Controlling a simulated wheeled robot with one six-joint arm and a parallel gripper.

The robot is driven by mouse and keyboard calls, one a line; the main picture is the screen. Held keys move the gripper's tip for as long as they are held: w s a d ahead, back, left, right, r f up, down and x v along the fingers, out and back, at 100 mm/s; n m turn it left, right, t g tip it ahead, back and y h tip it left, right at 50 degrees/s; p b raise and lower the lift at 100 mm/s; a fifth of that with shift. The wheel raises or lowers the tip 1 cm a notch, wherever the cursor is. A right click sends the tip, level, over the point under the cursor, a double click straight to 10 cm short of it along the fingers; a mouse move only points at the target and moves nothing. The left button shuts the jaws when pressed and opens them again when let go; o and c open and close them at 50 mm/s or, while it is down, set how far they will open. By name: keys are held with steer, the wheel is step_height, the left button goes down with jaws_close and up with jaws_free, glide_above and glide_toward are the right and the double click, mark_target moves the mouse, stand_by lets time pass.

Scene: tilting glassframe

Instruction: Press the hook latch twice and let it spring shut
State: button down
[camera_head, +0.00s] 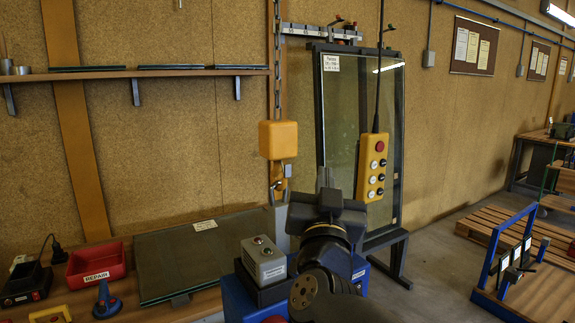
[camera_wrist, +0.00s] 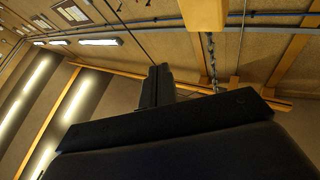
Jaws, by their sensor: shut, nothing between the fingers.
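A yellow hook block (camera_head: 278,140) hangs on a chain left of the glass frame. A small grey metal hook (camera_head: 277,184) shows below it; its latch is too small to make out. My gripper (camera_head: 325,178) is shut and empty, to the right of the hook and at about its height in the picture. It does not appear to touch the hook, though depth is hard to judge. In the wrist view, my gripper's fingers (camera_wrist: 158,85) are together. The yellow block (camera_wrist: 205,14) is at the top edge there, and the hook is not seen.
A yellow push-button pendant (camera_head: 372,168) hangs on a cable close to the right of my gripper. Behind stands a tall glass pane in a dark frame (camera_head: 400,120). A bench with a flat glass pane (camera_head: 180,262) and a red tray (camera_head: 96,264) is at left.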

steer(key=w+a, duration=0.5)
steer(key=w, duration=0.2)
steer(key=shift+w+f, duration=0.15)
steer(key=shift+f, duration=0.3)
steer(key=shift+w, duration=0.15)
stand_by(1.8)
steer(key=shift+w+a, duration=0.2)
steer(key=shift+w+a+f, duration=0.1)
steer(key=shift+w+a, duration=0.15)
steer(key=shift+w, duration=0.05)
stand_by(0.8)
steer(key=shift+s+d, duration=0.1)
steer(key=shift+d, duration=0.05)
steer(key=shift+s+d, duration=0.3)
steer(key=shift+s, duration=0.2)
stand_by(0.4)
steer(key=shift+s+d+r, duration=0.15)
steer(key=shift+s+d, duration=0.55)
steer(key=shift+s, duration=0.35)
steer(key=shift+s+d+r, duration=0.15)
steer(key=shift+s+d, duration=0.55)
steer(key=shift+s, duration=0.3)
